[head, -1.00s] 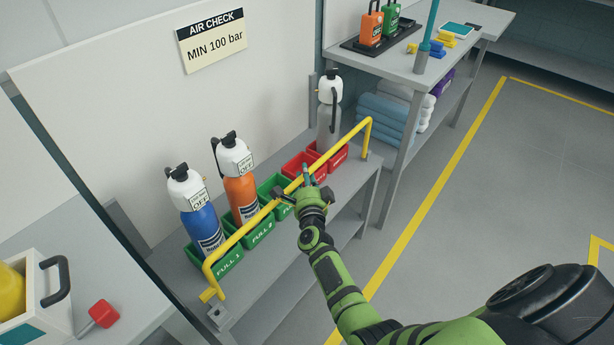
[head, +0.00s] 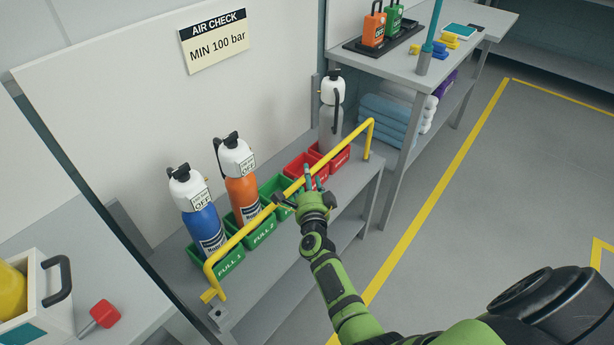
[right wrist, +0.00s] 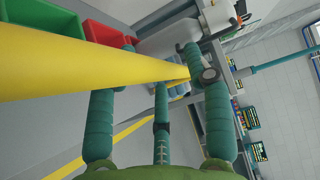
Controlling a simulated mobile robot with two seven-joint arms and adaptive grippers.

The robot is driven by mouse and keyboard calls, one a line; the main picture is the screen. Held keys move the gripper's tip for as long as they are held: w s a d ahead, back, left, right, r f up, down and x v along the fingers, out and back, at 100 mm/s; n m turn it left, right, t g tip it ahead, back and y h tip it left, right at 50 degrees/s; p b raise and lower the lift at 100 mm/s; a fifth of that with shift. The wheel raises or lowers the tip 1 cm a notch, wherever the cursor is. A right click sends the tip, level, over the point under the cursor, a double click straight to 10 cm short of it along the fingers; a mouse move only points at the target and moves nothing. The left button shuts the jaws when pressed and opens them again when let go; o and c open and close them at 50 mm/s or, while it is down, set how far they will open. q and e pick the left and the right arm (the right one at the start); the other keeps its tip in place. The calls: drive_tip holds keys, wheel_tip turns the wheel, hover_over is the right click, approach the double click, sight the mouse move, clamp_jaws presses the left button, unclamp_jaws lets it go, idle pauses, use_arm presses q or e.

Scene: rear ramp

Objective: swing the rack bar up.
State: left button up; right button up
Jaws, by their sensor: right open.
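The yellow rack bar (head: 247,230) runs along the front of the low rack, across the air bottles and bins. Its near end turns down at the rack's left corner and its far end at the right. My right gripper (head: 298,191) is open at about the middle of the bar. In the right wrist view the bar (right wrist: 80,65) crosses close over the spread green fingers (right wrist: 160,95) and hides the tip of one. I cannot tell whether it touches them. My left gripper is out of view.
A blue bottle (head: 202,229) and an orange bottle (head: 242,195) stand in green bins (head: 262,232). A table (head: 485,37) stands at the back right. The floor (head: 470,200) to the right is clear.

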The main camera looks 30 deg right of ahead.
drive_tip(key=v, duration=0.6)
drive_tip(key=shift+s+a, duration=0.25)
drive_tip(key=shift+s, duration=0.05)
drive_tip(key=s+a+f+n+g+y+p, duration=0.1)
drive_tip(key=s+a+f+n+g+y, duration=0.15)
drive_tip(key=s+f+n, duration=0.45)
drive_tip(key=s+a+f+n+g+y, duration=0.2)
drive_tip(key=s+a+f+n, duration=0.15)
drive_tip(key=f, duration=0.65)
drive_tip(key=s+a+f+n+g+y+p, duration=0.1)
drive_tip(key=s+a+f+n+g+y, duration=0.25)
drive_tip(key=f, duration=0.55)
drive_tip(key=s+d+f+n+g, duration=0.1)
drive_tip(key=s+f+n+g, duration=0.1)
drive_tip(key=s, duration=0.8)
drive_tip(key=s+d+f+n+g+h, duration=0.1)
drive_tip(key=s+f+n+g, duration=0.2)
drive_tip(key=s, duration=0.8)
drive_tip(key=s+d+f+n+g, duration=0.2)
drive_tip(key=s+f+n, duration=0.3)
drive_tip(key=s, duration=0.6)
drive_tip(key=shift+f+p, duration=0.4)
drive_tip(key=shift+f, duration=0.4)
drive_tip(key=shift+s+d, duration=0.1)
